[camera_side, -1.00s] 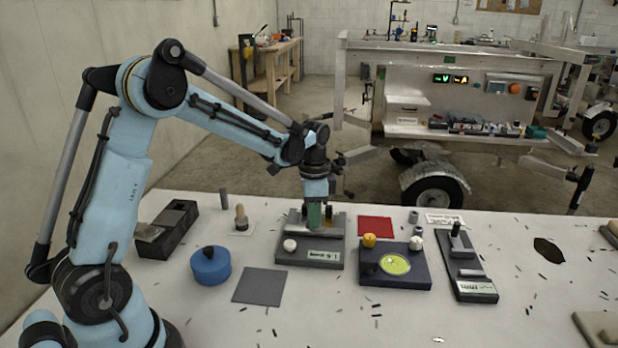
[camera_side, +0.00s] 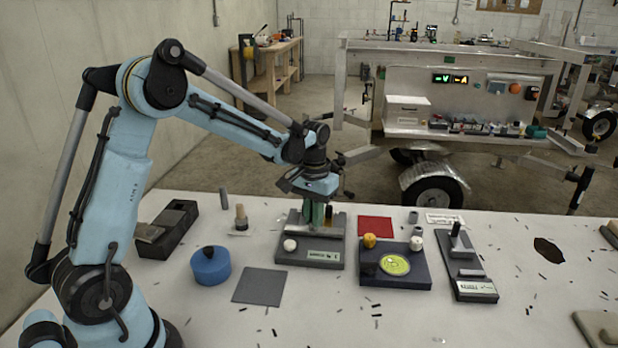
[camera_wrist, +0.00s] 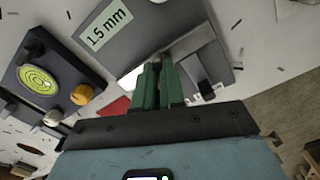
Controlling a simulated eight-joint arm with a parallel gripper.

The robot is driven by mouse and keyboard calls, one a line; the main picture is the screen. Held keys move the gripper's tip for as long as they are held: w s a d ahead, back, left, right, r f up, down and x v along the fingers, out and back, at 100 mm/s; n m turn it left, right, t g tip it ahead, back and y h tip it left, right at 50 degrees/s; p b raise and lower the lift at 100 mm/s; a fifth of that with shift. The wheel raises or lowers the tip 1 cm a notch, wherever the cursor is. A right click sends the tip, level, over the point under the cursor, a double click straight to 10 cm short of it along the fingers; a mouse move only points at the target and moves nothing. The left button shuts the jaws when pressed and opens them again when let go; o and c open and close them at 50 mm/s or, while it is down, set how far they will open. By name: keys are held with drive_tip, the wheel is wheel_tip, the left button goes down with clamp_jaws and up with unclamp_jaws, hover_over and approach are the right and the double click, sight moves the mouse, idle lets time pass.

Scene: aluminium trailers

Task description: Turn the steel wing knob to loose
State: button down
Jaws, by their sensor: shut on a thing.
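My gripper (camera_side: 315,222) points down at the back of a grey fixture plate (camera_side: 325,265) with a 1.5 mm label. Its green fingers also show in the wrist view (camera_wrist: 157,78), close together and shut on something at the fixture. The steel wing knob sits between them and is mostly hidden, so its angle cannot be read. A raised steel block (camera_wrist: 190,45) and a black peg (camera_wrist: 206,91) stand beside the fingers.
Right of the fixture is a dark plate (camera_side: 375,277) with a yellow-green round level, a yellow knob (camera_side: 370,240) and a white knob (camera_side: 416,243). Farther right is another slim fixture (camera_side: 462,268). A blue round pot (camera_side: 210,268) and a grey mat (camera_side: 260,286) lie to the left.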

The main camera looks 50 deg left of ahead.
drive_tip(key=n, duration=0.4)
drive_tip(key=shift+n, duration=0.4)
idle(0.4)
drive_tip(key=c, duration=1.2)
unclamp_jaws()
drive_tip(key=shift+r, duration=0.15)
wheel_tip(320, 180, up, 12)
drive_tip(key=shift+f, duration=0.1)
